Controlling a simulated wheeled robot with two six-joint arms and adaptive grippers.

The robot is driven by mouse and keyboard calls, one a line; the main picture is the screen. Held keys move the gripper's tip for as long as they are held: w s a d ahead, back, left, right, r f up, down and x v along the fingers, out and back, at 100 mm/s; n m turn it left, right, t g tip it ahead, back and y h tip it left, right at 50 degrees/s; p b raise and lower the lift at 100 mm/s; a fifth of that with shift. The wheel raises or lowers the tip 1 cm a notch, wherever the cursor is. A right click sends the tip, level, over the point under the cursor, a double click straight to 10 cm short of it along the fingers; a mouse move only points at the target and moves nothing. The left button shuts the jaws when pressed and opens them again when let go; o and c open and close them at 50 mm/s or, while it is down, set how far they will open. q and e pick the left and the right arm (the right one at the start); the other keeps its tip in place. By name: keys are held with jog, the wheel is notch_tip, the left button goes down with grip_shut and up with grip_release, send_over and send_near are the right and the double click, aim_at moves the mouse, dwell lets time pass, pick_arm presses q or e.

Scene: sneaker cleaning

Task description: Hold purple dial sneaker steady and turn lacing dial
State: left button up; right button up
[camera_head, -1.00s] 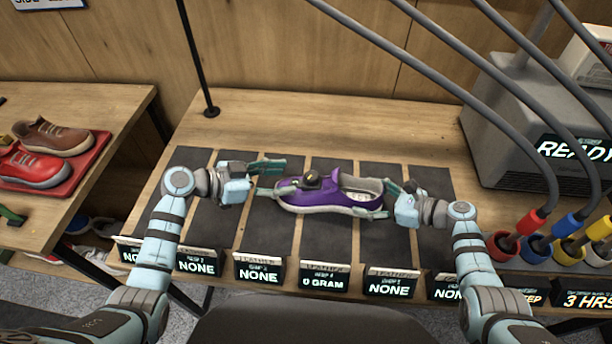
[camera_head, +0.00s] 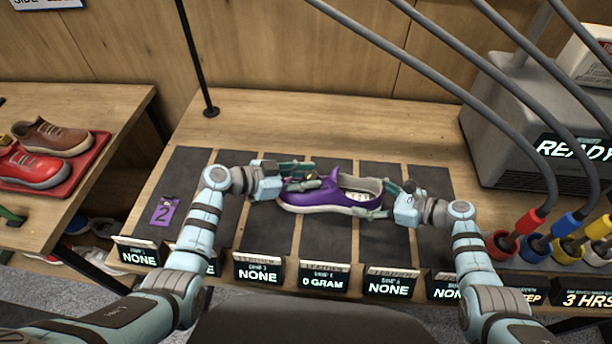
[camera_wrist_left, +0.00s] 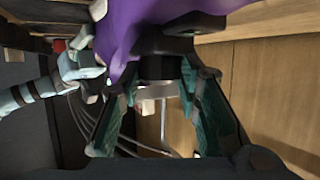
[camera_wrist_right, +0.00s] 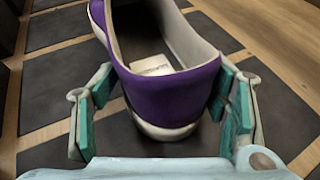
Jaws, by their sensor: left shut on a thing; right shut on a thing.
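The purple sneaker (camera_head: 322,196) with a white sole lies on the dark mats, toe to the left and heel to the right. My right gripper (camera_head: 380,197) has a finger on each side of the heel, and the purple heel (camera_wrist_right: 170,98) shows between its pads in the right wrist view. My left gripper (camera_head: 303,179) is at the top front of the shoe with its fingers around the black lacing dial (camera_wrist_left: 160,68). In the head view the fingers mostly hide the dial. The sneaker sits upright.
Sign stands such as the "0 GRAM" sign (camera_head: 325,279) line the table's front edge. A grey machine (camera_head: 520,125) with cables stands at right. The table behind the mats is clear.

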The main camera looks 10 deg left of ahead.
pick_arm(q)
jog(key=shift+m+g+h, duration=0.7)
jog(key=shift+m+g, duration=0.8)
jog(key=shift+g, duration=0.2)
jog(key=o, duration=1.1)
jog(key=shift+o, duration=0.2)
jog(key=shift+w, duration=0.1)
jog(key=shift+a, duration=0.2)
jog(key=v, duration=1.1)
jog(key=shift+a+r, duration=0.25)
jog(key=shift+a, duration=0.05)
